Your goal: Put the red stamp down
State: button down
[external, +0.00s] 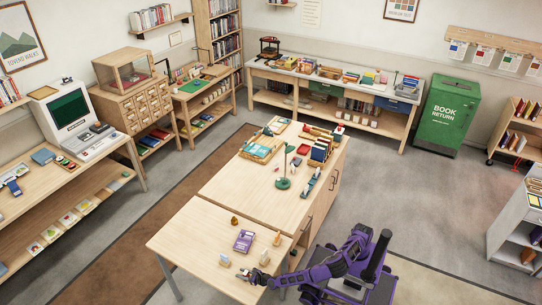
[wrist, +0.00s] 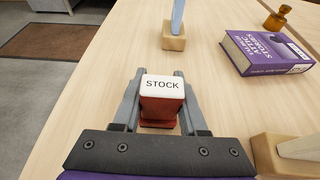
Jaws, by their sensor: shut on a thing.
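The red stamp (wrist: 161,108) shows in the wrist view with a white top reading "STOCK". It is between the two grey fingers of my gripper (wrist: 160,75), which is shut on it. The stamp looks upright, with its label facing the camera. Its underside is hidden, and I cannot tell whether it touches the table. In the external view my gripper (external: 246,275) is over the near edge area of the light wooden table (external: 185,243). The stamp is too small to make out clearly there.
A purple book (wrist: 262,52) lies to the right, near a wooden-handled piece (wrist: 277,18). A wooden block with a blue-grey upright (wrist: 174,38) stands ahead. Another wooden block (wrist: 285,155) is close at right. The table left of my gripper is bare.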

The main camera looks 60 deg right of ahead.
jog(key=shift+f, duration=0.15)
jog(key=shift+c, duration=2.2)
grip_release()
jog(key=shift+s+r, duration=0.1)
jog(key=shift+r, duration=0.15)
jog(key=v, duration=1.1)
jog(key=shift+s+r, duration=0.2)
jog(key=shift+s, duration=0.15)
